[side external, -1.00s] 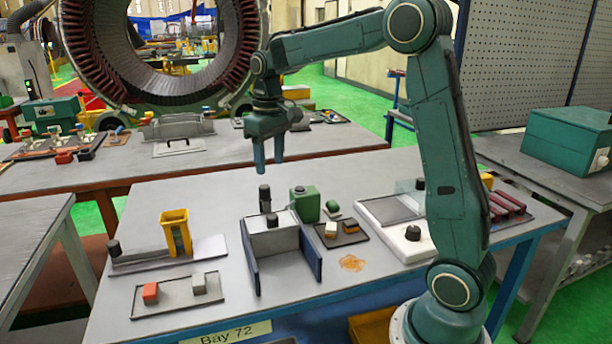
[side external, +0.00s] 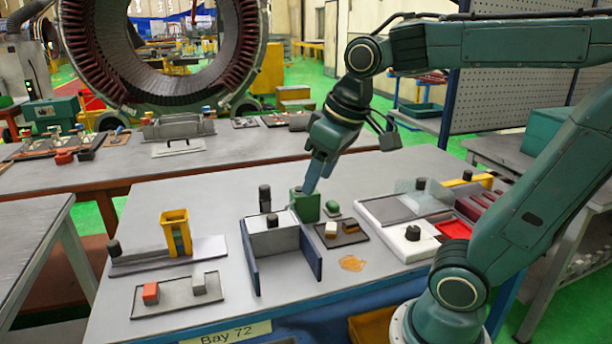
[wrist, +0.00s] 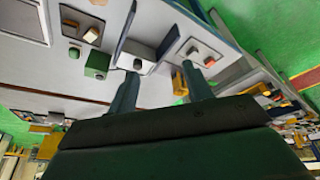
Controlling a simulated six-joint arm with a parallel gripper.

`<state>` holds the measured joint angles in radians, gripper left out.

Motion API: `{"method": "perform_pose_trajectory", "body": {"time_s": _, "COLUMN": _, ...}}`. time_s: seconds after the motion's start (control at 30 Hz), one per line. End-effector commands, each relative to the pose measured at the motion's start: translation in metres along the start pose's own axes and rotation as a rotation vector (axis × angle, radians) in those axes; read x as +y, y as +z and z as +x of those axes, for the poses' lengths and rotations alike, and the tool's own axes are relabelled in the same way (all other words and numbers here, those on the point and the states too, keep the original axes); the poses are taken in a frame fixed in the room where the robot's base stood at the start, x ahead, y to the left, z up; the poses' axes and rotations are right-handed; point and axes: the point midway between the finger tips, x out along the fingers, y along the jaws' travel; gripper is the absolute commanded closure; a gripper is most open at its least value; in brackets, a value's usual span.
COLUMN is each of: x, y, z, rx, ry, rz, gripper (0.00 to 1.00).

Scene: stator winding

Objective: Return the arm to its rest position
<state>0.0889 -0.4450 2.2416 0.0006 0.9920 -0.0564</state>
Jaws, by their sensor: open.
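My gripper (side external: 318,176) hangs tilted over the middle of the bench, its fingertips pointing down and left near the green box in the picture. In the wrist view my gripper's two fingers (wrist: 165,92) are spread apart with nothing between them. The green box (side external: 305,206) stands on the bench behind the grey box with blue side walls (side external: 273,241). In the side view the fingertips overlap the green box, and I cannot tell the gap between them. My arm is bent, with its upper links reaching to the right edge.
A small tray with red and grey blocks (side external: 177,296) lies at the front left. A yellow holder (side external: 176,232) stands behind it. A dark tray with small blocks (side external: 343,234) and a white fixture with a black knob (side external: 407,243) lie to the right. The front middle is mostly clear.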

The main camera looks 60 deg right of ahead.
Motion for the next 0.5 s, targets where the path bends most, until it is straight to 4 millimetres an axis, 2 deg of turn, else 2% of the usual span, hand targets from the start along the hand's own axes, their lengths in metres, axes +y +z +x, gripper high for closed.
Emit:
{"method": "perform_pose_trajectory", "body": {"time_s": 0.03, "x": -0.004, "y": 0.011, "z": -0.002, "rx": 0.02, "ry": -0.004, "rz": -0.006, "gripper": 0.5}}
{"method": "perform_pose_trajectory", "body": {"time_s": 0.2, "x": -0.013, "y": 0.042, "z": -0.002, "rx": 0.077, "ry": -0.016, "rz": -0.016, "gripper": 0.5}}
{"method": "perform_pose_trajectory", "body": {"time_s": 0.33, "x": -0.017, "y": 0.061, "z": 0.0, "rx": 0.111, "ry": -0.025, "rz": -0.023, "gripper": 0.5}}
{"method": "perform_pose_trajectory", "body": {"time_s": 0.5, "x": -0.02, "y": 0.073, "z": 0.002, "rx": 0.137, "ry": -0.032, "rz": -0.025, "gripper": 0.5}}
